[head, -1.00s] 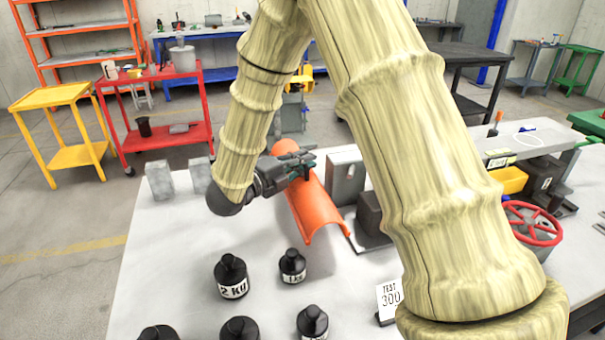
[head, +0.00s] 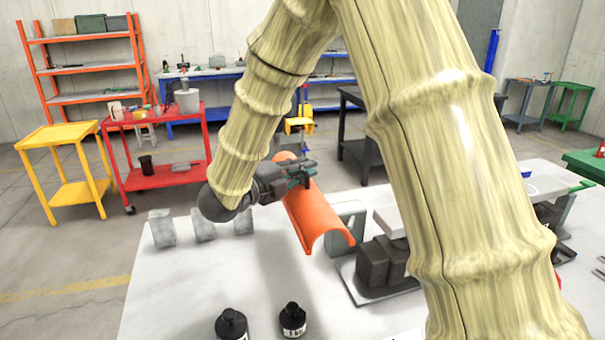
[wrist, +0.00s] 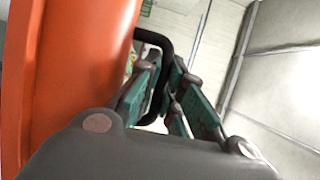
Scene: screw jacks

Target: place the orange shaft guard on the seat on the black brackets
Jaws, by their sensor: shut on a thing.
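The orange shaft guard (head: 314,216) is a long curved half-round cover. It is tilted, its near end lower and toward the right, and appears to hang above the white table. My gripper (head: 303,174) is shut on the guard near its upper part; a black loop, seemingly its handle, shows between the fingers (wrist: 172,88) in the wrist view. The guard's orange side (wrist: 75,70) fills the left of that view. Dark blocks, probably the black brackets (head: 374,262), stand on a base plate to the right of the guard. The seat is not clearly visible; my arm hides part of that area.
Several grey blocks (head: 162,228) stand at the table's left back edge. A grey-green upright block (head: 347,222) is close behind the guard's near end. The white table's left middle (head: 190,285) is clear.

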